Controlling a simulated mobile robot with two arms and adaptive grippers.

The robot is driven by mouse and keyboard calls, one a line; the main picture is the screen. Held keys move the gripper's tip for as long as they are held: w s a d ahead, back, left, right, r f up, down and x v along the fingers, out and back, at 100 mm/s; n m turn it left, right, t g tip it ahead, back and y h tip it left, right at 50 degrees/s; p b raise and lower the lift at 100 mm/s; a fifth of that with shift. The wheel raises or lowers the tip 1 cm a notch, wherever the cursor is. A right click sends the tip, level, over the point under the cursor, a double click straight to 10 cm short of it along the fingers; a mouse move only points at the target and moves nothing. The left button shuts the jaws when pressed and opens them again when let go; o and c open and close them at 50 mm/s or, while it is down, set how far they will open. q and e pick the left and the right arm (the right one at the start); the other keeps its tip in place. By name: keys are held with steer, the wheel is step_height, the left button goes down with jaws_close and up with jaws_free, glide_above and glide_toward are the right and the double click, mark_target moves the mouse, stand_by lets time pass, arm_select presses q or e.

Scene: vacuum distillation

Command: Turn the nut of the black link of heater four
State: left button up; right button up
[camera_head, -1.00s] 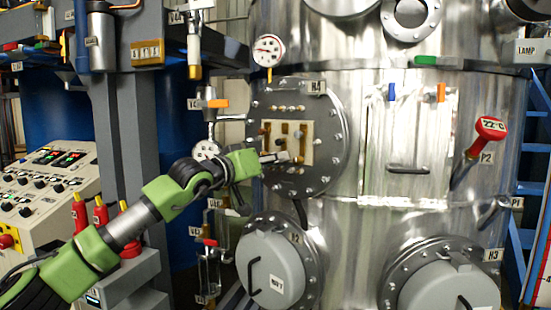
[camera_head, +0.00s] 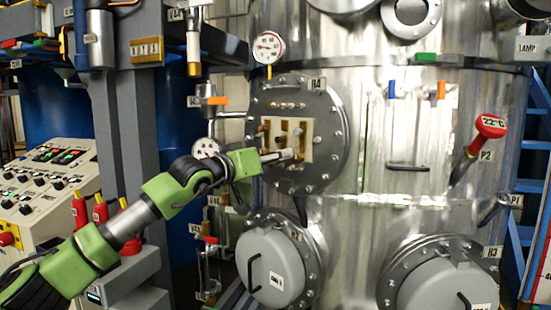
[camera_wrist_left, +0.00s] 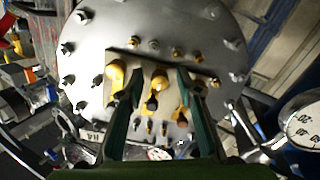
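Heater four is the round grey bolted flange (camera_head: 329,110) labelled H4 in the head view; its face also fills the upper wrist view (camera_wrist_left: 150,35). A pale terminal plate (camera_head: 304,127) on it carries brass nuts, posts and dark links. My left gripper (camera_head: 290,155) is at the plate's lower part. In the left wrist view its two fingers (camera_wrist_left: 161,105) are apart, with a brass nut and post (camera_wrist_left: 158,80) between them, near the tips. Another brass nut (camera_wrist_left: 115,75) shows by the left finger. I cannot tell whether the fingers touch anything or which link is the black one.
A pressure gauge (camera_head: 268,47) and an orange-handled valve (camera_head: 217,101) are left of the flange. Below it is a round cover with a black handle (camera_head: 275,265). A control panel (camera_head: 40,185) and red-topped items (camera_head: 100,210) flank my left arm.

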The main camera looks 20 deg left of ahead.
arm_select(q)
steer(key=v, duration=1.2)
